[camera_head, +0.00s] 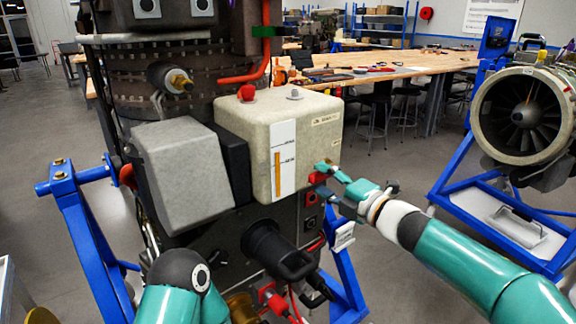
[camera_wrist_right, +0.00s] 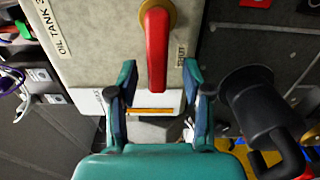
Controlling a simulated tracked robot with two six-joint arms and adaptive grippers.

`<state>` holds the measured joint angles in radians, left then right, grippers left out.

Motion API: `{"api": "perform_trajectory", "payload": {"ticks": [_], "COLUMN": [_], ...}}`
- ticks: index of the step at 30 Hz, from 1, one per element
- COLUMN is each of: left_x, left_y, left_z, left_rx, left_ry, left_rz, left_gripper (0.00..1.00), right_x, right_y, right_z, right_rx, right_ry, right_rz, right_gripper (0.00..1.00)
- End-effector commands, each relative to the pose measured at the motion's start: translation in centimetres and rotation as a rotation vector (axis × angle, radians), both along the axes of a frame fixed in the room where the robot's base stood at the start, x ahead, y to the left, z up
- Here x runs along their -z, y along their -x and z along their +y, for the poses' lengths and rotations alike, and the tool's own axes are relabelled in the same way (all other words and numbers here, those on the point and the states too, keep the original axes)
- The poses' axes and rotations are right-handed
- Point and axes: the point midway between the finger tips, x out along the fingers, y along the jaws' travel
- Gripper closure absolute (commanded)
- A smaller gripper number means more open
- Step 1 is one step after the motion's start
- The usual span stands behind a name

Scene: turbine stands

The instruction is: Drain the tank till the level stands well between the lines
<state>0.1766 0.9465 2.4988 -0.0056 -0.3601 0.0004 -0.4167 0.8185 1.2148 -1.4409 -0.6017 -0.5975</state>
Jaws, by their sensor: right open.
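The oil tank (camera_head: 322,135) is a beige box with a white gauge plate (camera_head: 288,180) on its front. An orange column (camera_head: 277,175) stands in the gauge. Its top appears between the two small marks, whose lettering is too small to read. A red lever (camera_head: 318,178) sits at the tank's lower right. My right gripper (camera_head: 326,179) is open there. In the right wrist view the lever (camera_wrist_right: 157,55) hangs from a brass hub and its end lies between my two fingers (camera_wrist_right: 160,90), with gaps on both sides. My left gripper is out of view; only my left arm shows.
A black connector with a handle (camera_head: 275,250) projects below the tank; it is right of my gripper in the wrist view (camera_wrist_right: 262,115). A grey box (camera_head: 180,165) stands left of the tank. Blue stand legs (camera_head: 345,280) and a second turbine (camera_head: 525,115) flank my right arm.

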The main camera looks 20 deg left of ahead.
Motion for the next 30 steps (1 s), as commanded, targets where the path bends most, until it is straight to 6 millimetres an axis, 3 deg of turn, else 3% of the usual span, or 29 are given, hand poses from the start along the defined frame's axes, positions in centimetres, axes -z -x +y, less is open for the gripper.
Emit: {"api": "perform_trajectory", "payload": {"ticks": [30], "left_x": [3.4], "left_y": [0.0], "left_z": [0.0], "left_rx": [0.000], "left_ry": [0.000], "left_rz": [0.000], "left_gripper": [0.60], "right_x": [0.0], "right_y": [3.9], "right_z": [-7.3], "right_rx": [0.002], "right_ry": [-0.002], "right_rz": [-0.001], "right_gripper": [0.50]}}
